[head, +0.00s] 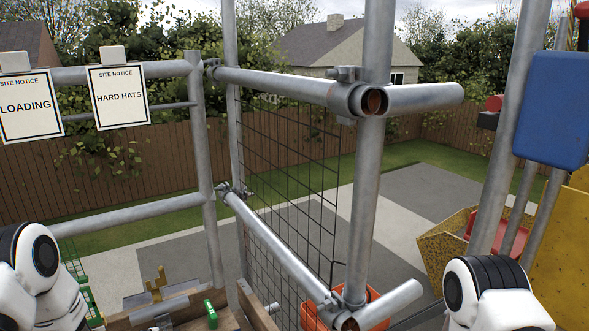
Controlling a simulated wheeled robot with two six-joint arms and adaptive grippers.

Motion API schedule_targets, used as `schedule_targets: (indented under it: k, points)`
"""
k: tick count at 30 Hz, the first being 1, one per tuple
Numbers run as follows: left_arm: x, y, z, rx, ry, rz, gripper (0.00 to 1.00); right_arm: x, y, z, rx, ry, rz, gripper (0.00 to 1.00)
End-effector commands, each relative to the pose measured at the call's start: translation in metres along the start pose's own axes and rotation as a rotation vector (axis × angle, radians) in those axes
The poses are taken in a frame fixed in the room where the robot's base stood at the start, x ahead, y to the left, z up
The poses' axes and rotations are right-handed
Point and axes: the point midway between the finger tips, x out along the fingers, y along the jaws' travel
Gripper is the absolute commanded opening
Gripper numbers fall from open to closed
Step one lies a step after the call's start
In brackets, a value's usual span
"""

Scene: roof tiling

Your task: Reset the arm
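A white and black joint of my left arm (35,275) shows in the lower left corner of the head view. A similar white and black joint of my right arm (492,292) shows at the bottom right. Neither gripper is in the picture, so what they hold and whether they are open is hidden. Both arm joints are low in the view, and the rest of each arm runs out of the frame.
Scaffold poles with an upright (366,200) and a wire mesh (290,190) stand ahead. Site notices (118,97) hang on the left rail (165,69). A yellow skip (445,245) and a blue box (555,110) are at right. An orange bin (368,298) sits below.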

Motion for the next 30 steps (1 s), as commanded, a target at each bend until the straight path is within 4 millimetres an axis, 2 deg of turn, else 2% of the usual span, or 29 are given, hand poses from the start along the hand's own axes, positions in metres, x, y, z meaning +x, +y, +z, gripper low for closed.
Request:
schedule_targets:
  k: [1, 5, 9, 12, 17, 22, 24, 27, 30]
  points:
    - [-0.034, -0.027, -0.013, 0.009, 0.005, 0.039, 0.78, -0.055, 0.000, 0.000, -0.001, 0.000, 0.000, 0.40]
    - [-0.088, -0.032, -0.036, -0.015, 0.010, 0.160, 0.78, -0.124, -0.001, -0.001, -0.002, 0.000, 0.000, 0.40]
    - [-0.154, -0.032, -0.057, -0.107, -0.012, 0.310, 0.78, -0.196, -0.002, 0.000, -0.004, -0.002, 0.000, 0.40]
    - [-0.203, -0.029, -0.068, -0.205, -0.050, 0.417, 0.78, -0.238, -0.002, 0.000, -0.005, -0.002, 0.000, 0.40]
    - [-0.271, -0.021, -0.078, -0.376, -0.143, 0.563, 0.78, -0.289, -0.002, 0.000, -0.007, -0.004, -0.001, 0.40]
    - [-0.351, -0.013, -0.083, -0.617, -0.320, 0.702, 0.78, -0.334, -0.003, 0.000, -0.009, -0.005, -0.001, 0.40]
    - [-0.378, -0.001, -0.081, -0.750, -0.429, 0.743, 0.78, -0.337, -0.003, 0.000, -0.010, -0.005, -0.001, 0.40]
    - [-0.400, 0.016, -0.076, -0.948, -0.585, 0.758, 0.78, -0.327, -0.003, 0.001, -0.010, -0.006, -0.002, 0.40]
    - [-0.413, 0.022, -0.073, -1.120, -0.712, 0.737, 0.78, -0.327, -0.003, 0.001, -0.011, -0.007, -0.002, 0.40]
